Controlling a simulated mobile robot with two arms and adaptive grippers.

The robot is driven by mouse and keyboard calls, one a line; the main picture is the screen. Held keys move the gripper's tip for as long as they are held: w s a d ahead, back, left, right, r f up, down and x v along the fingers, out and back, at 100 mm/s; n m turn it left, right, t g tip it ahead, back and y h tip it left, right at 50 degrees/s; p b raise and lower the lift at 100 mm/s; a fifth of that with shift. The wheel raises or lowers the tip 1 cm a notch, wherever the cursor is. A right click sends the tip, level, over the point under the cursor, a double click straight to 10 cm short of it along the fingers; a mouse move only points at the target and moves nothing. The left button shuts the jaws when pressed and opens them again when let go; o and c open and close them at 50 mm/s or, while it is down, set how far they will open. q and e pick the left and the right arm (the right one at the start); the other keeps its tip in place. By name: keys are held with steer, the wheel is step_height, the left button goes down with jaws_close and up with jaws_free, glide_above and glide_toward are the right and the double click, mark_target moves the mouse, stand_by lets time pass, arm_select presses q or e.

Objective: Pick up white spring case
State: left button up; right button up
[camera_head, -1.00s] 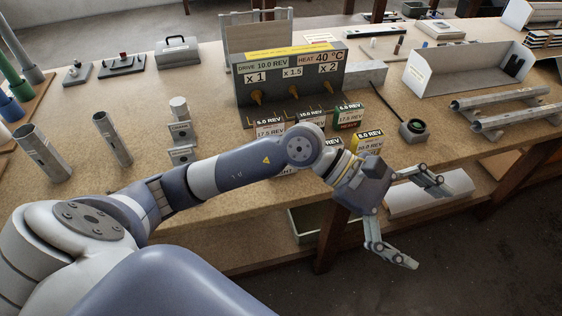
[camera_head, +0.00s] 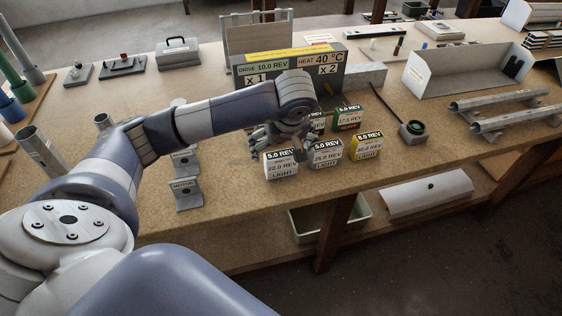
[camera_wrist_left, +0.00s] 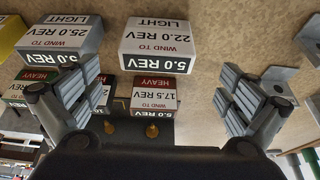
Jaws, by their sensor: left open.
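The white spring case (camera_head: 281,164), labelled 5.0 REV, 22.0 REV, LIGHT, stands near the bench's front edge. In the left wrist view the same white case (camera_wrist_left: 157,42) appears upside down, ahead of the gap between my fingers. My left gripper (camera_head: 280,140) is just behind and above the case in the head view, partly hidden by its own wrist. The left wrist view shows its fingers (camera_wrist_left: 163,90) spread wide with nothing held. My right gripper is out of view.
A grey case (camera_head: 325,154) stands close beside the white one, with a yellow case (camera_head: 366,146) further right. A green case (camera_head: 347,118) is behind. The winding fixture (camera_head: 290,62) stands at the back. Motor brackets (camera_head: 186,194) stand left. Bare bench lies between brackets and cases.

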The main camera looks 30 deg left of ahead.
mark_target(282, 156)
arm_select(q)
steer(key=shift+w+a+f, duration=0.1)
steer(key=shift+a+f, duration=0.05)
steer(key=shift+f, duration=0.45)
steer(key=shift+f+p, duration=0.35)
steer(key=f, duration=0.1)
steer(key=f+p, duration=0.1)
steer(key=f, duration=0.1)
steer(key=shift+w+a+f, duration=0.1)
steer(key=shift+w+f, duration=0.1)
steer(key=shift+w, duration=0.15)
steer(key=shift+w+a+f, duration=0.15)
steer(key=shift+a+f, duration=0.05)
steer(key=shift+f, duration=0.3)
steer(key=c, duration=1.3)
